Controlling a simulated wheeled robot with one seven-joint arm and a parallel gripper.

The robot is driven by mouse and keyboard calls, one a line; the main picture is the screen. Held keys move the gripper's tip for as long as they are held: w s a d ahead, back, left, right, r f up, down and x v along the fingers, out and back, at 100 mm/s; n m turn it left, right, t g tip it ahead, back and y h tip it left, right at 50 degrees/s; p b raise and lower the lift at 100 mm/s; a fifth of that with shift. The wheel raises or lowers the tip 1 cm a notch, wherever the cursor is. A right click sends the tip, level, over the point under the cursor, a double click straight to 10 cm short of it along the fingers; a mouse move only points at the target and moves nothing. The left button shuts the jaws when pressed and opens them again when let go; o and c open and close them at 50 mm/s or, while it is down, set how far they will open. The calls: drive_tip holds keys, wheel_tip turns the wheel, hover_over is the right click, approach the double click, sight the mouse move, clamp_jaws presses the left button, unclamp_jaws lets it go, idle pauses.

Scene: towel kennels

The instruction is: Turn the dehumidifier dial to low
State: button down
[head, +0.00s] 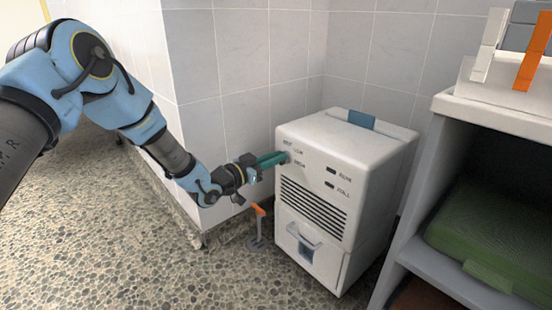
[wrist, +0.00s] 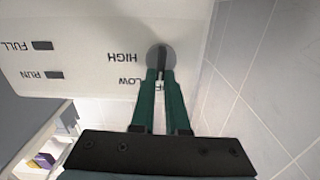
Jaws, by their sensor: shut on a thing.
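The white dehumidifier (head: 362,165) stands on the pebbled floor in the tiled corner, its front facing left and toward me. Its round grey dial (wrist: 151,57) is at the upper left of the front panel in the head view. HIGH and LOW labels show upside down beside it in the wrist view; the OFF label is partly hidden behind my fingers. My gripper (head: 284,157) has its teal fingers closed on the dial's grip, also seen in the wrist view (wrist: 160,76). The grip runs roughly upright in the wrist picture, toward OFF; its exact pointer setting is hard to tell.
A grey shelf unit (head: 412,258) with a green folded towel (head: 485,235) stands close on the right. A small orange-handled post (head: 259,225) rises from the floor below my gripper. Tiled walls (head: 240,60) close in behind. Open floor lies at the lower left.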

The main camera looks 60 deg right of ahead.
drive_tip(key=shift+s+a+f+m+b, duration=0.15)
drive_tip(key=shift+m+b, duration=0.35)
drive_tip(key=shift+m, duration=0.85)
drive_tip(key=shift+s+f+m+b, duration=0.15)
drive_tip(key=shift+m+b, duration=0.3)
drive_tip(key=shift+m, duration=0.85)
drive_tip(key=shift+s+a+m+b, duration=0.15)
drive_tip(key=shift+m+b, duration=0.35)
drive_tip(key=shift+m, duration=0.85)
drive_tip(key=shift+d, duration=0.1)
drive_tip(key=c, duration=0.9)
unclamp_jaws()
drive_tip(key=shift+r, duration=0.1)
drive_tip(key=p+v, duration=0.3)
drive_tip(key=v, duration=0.7)
drive_tip(key=shift+w+a, duration=0.1)
drive_tip(key=shift+a, duration=0.3)
drive_tip(key=shift+w, duration=0.1)
